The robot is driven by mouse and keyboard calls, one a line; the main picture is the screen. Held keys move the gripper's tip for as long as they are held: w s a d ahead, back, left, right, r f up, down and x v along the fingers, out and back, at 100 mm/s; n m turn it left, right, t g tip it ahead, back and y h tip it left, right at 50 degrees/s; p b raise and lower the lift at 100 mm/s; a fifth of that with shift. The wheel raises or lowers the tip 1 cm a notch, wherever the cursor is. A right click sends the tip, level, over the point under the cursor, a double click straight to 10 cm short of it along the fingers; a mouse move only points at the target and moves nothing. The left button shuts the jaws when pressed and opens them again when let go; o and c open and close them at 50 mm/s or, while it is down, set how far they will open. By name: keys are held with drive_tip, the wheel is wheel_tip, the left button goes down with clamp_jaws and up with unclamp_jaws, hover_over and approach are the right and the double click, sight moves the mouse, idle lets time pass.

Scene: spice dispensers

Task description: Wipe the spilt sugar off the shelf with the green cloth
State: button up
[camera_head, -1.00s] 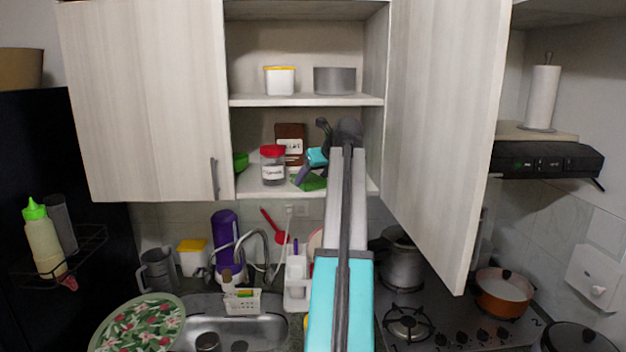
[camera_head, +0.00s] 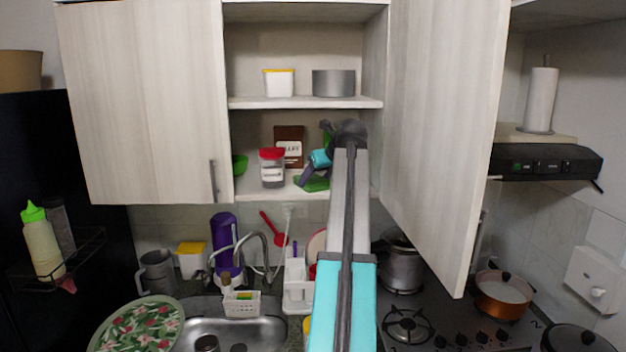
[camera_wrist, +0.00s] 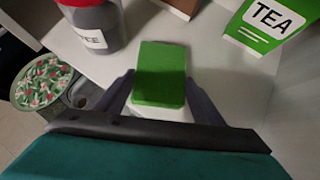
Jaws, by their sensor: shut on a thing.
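My gripper (camera_head: 309,176) is inside the open cupboard, low over its lower shelf (camera_head: 250,188). It is shut on the green cloth (camera_head: 317,184), a small flat pad at or just above the shelf surface. In the wrist view the cloth (camera_wrist: 160,70) sits between the two purple fingers of my gripper (camera_wrist: 160,92). The pale shelf (camera_wrist: 225,75) shows around it. I cannot make out spilt sugar against the pale surface; the area under the cloth is hidden.
A red-lidded jar (camera_head: 272,168) stands left of the cloth, with a brown box (camera_head: 289,146) behind. A green TEA container (camera_wrist: 268,22) stands to the right. A green bowl (camera_head: 240,164) is far left. Open doors (camera_head: 440,130) flank the cupboard.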

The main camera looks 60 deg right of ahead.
drive_tip(key=shift+s+d+f, duration=0.2)
drive_tip(key=shift+s+d, duration=0.25)
drive_tip(key=shift+s, duration=0.25)
drive_tip(key=shift+r, duration=0.1)
drive_tip(key=shift+d+r, duration=0.1)
drive_tip(key=shift+r, duration=0.3)
drive_tip(key=shift+w+r, duration=0.1)
drive_tip(key=shift+r, duration=1.5)
drive_tip(key=shift+a, duration=0.2)
drive_tip(key=s+a, duration=1.1)
drive_tip(key=a, duration=0.5)
drive_tip(key=shift+s, duration=0.35)
idle(0.4)
